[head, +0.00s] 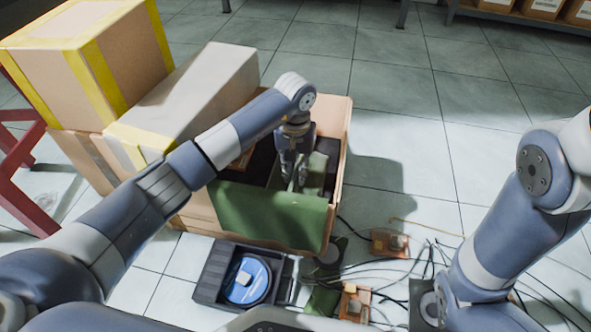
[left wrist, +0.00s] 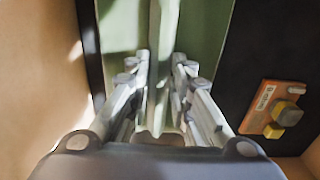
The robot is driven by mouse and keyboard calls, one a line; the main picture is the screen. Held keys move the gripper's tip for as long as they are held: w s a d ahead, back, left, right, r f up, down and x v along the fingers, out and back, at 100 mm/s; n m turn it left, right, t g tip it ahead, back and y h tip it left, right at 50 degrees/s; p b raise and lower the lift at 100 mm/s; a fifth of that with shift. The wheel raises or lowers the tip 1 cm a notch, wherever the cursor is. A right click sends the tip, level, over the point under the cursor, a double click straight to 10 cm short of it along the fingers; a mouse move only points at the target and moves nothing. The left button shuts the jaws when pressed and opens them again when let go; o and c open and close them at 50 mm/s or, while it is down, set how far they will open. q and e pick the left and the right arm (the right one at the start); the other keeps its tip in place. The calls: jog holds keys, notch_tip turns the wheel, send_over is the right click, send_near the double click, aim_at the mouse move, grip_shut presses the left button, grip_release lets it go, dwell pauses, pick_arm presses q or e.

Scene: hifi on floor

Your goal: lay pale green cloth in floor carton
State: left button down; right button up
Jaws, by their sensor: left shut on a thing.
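The pale green cloth (head: 268,214) hangs over the near edge of the floor carton (head: 341,158) and runs up into it. My left gripper (head: 291,185) is down inside the carton, shut on a fold of the cloth. In the left wrist view, the cloth (left wrist: 203,35) rises as a narrow ridge between the two fingers (left wrist: 160,85). A carton wall (left wrist: 45,80) stands close on the left there. My right arm is at the right of the head view, but its gripper is not clearly visible.
An orange circuit board (left wrist: 273,108) lies inside the carton. A black disc drive with a blue disc (head: 247,281), circuit boards (head: 389,243) and loose cables lie on the floor in front. Taped boxes (head: 90,60) are stacked at left.

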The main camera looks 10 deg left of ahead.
aim_at(296, 173)
pick_arm(q)
jog(key=c, duration=1.4)
grip_release()
jog(key=shift+c, duration=0.2)
notch_tip(296, 173, up, 12)
jog(key=p, duration=0.8)
jog(key=shift+p, duration=0.4)
jog(key=shift+r, duration=0.1)
